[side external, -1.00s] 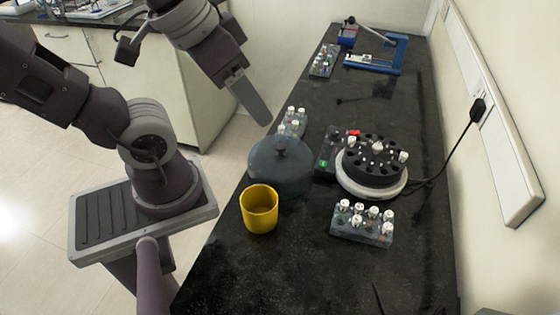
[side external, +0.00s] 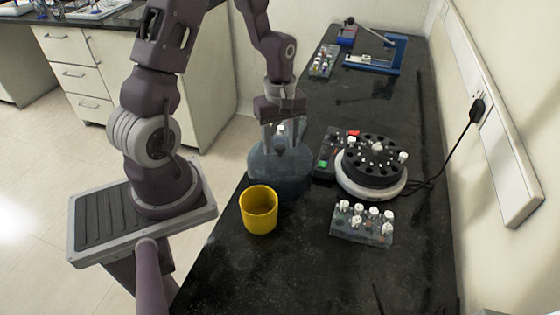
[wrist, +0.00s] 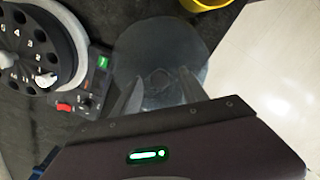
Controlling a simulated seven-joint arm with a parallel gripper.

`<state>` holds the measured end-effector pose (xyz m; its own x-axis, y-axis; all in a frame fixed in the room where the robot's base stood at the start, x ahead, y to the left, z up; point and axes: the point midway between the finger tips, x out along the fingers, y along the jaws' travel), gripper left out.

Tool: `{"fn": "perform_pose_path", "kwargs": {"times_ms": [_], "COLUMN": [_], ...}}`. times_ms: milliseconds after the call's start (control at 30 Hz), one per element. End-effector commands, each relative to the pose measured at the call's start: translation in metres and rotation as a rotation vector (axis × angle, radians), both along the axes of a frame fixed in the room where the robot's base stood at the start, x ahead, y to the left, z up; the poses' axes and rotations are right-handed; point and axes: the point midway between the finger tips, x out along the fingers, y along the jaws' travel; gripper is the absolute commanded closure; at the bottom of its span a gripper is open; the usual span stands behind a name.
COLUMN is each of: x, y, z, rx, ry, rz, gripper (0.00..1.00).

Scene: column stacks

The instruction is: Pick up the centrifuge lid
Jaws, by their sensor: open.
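The centrifuge lid (side external: 276,175) is a smoky, see-through dome on the black bench, behind the yellow cup in the side view. It also shows in the wrist view (wrist: 160,50), with its round knob near the middle. My gripper (side external: 283,146) is open and points down above the lid. In the wrist view, the two fingers of my gripper (wrist: 160,95) are spread on either side of the knob, with nothing held. I cannot tell how far the fingertips are above the lid. The centrifuge (side external: 372,165) stands uncovered to the right, with tubes in its black rotor.
The yellow cup (side external: 259,210) stands close in front of the lid. The centrifuge's control box (side external: 332,155) is just right of the lid. A rack of white-capped tubes (side external: 362,222) stands front right. A blue-framed device (side external: 376,55) is at the back.

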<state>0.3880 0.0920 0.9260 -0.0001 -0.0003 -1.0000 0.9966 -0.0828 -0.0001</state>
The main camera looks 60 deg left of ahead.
Motion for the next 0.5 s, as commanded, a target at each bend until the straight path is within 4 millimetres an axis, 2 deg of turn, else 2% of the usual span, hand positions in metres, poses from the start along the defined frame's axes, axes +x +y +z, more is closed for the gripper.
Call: {"fn": "perform_pose_path", "kwargs": {"times_ms": [233,267,500], "x": [0.0000,0.0000,0.0000], "y": [-0.0002,-0.0002,-0.0003], "z": [-0.0050,-0.0050,-0.0047], "rx": [0.001,0.001,0.000], "ry": [-0.001,-0.001,0.000], "rz": [-0.001,-0.001,-0.002], "gripper": [0.49,0.53,1.00]}}
